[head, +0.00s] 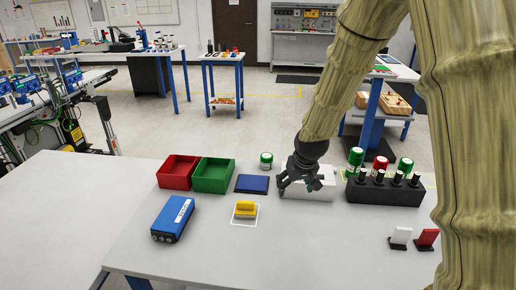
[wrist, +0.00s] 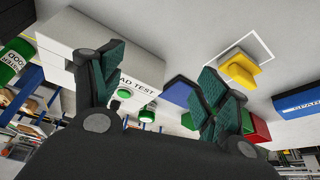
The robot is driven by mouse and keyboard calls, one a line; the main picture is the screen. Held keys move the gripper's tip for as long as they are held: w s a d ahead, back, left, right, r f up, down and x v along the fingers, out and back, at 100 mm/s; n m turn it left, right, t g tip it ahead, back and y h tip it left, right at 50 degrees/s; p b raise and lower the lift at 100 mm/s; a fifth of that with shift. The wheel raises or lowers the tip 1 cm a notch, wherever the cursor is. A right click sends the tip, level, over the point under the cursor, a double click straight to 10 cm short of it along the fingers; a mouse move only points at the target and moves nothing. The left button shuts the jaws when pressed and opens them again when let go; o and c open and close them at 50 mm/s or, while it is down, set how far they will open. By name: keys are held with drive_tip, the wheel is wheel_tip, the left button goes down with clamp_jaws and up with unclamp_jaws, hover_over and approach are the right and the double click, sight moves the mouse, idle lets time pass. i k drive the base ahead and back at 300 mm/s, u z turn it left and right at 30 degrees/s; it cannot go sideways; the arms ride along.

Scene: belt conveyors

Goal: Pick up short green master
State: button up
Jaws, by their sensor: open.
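A short white can with a green top (head: 266,160) stands upright on the table, between the green bin and the white box. Other green-and-white cans (head: 355,157) (head: 405,166) stand behind the black rack at right; which one is the short green master is not certain. My gripper (head: 297,184) is open and empty at the left part of the white box, to the right of and nearer than the short can. In the wrist view its two fingers (wrist: 160,75) are spread wide, with the white box, lettered "AD TEST" (wrist: 143,84), partly between them. A green-and-white can (wrist: 147,114) shows beyond.
The red bin (head: 178,172), green bin (head: 213,174) and blue pad (head: 252,184) lie left of my gripper. The white box (head: 322,187) and black rack (head: 385,192) are at right. A yellow block (head: 245,209) and blue box (head: 172,218) lie nearer. The left tabletop is clear.

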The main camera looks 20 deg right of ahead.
sight(266, 158)
drive_tip(key=i, duration=0.85)
